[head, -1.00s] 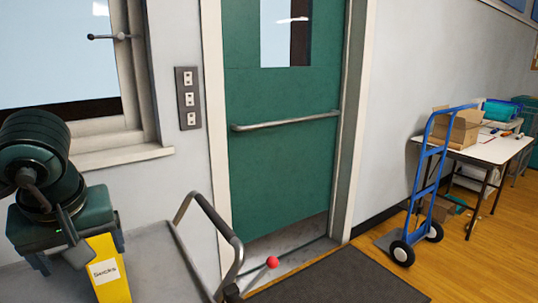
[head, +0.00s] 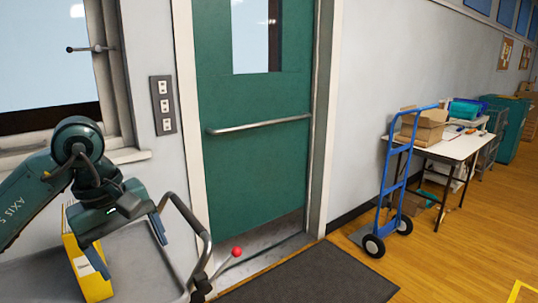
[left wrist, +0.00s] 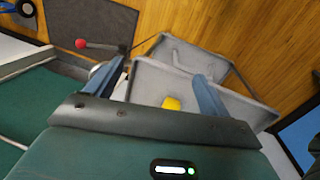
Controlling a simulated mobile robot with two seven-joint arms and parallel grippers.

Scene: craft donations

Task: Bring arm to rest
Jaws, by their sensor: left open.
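My left gripper (head: 128,245) is open with nothing between its fingers. It hangs above the grey cart, and in the head view it covers part of a yellow box (head: 92,278) standing in the cart's tray. The left wrist view shows both blue-grey fingers of the gripper (left wrist: 157,82) spread apart. The yellow box (left wrist: 172,103) shows small below them, clear of the fingers. My left arm comes in bent from the left edge. My right gripper is in neither view.
The grey cart (head: 40,285) has a curved push handle (head: 190,225). A red ball-ended lever (head: 237,251) is beside it. A green door (head: 250,165) stands behind. A blue hand truck (head: 396,180) and a white table (head: 455,147) are at right.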

